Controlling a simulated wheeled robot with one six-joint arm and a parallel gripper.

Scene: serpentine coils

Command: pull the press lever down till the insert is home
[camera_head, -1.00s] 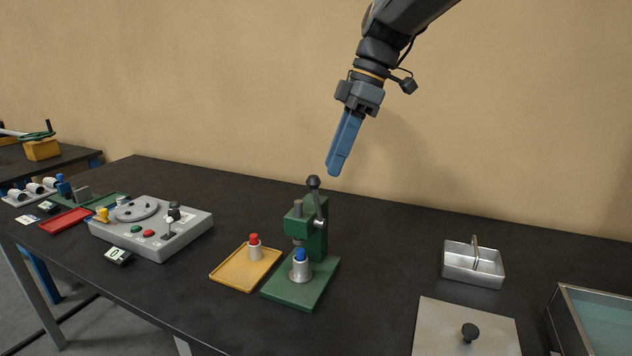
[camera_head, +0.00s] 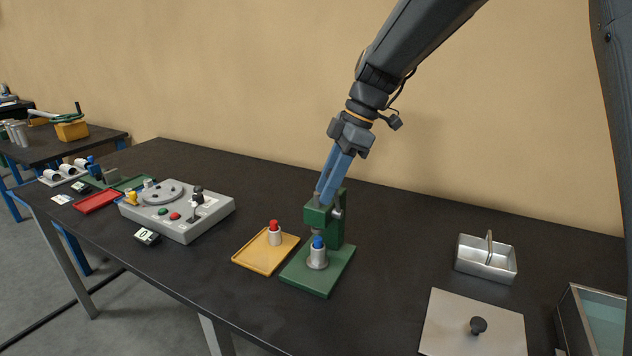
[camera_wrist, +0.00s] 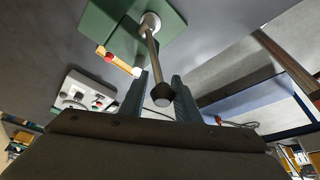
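The green press (camera_head: 336,229) stands on its green base plate (camera_head: 320,278) in the head view. A grey body with a blue insert (camera_head: 318,243) standing out of its top sits on the base, below the ram. My gripper (camera_head: 326,196) is at the top of the press, fingers pointing down. In the wrist view my gripper (camera_wrist: 160,92) is open, with the dark lever knob (camera_wrist: 162,95) between its two fingers, nearer the right one. The lever shaft (camera_wrist: 153,58) shows behind the knob. In the head view my fingers hide the knob and most of the lever.
A yellow tray (camera_head: 262,259) with a red-topped grey piece (camera_head: 274,234) lies left of the press. A grey control box (camera_head: 180,222) stands further left. The table between press and basket is clear.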

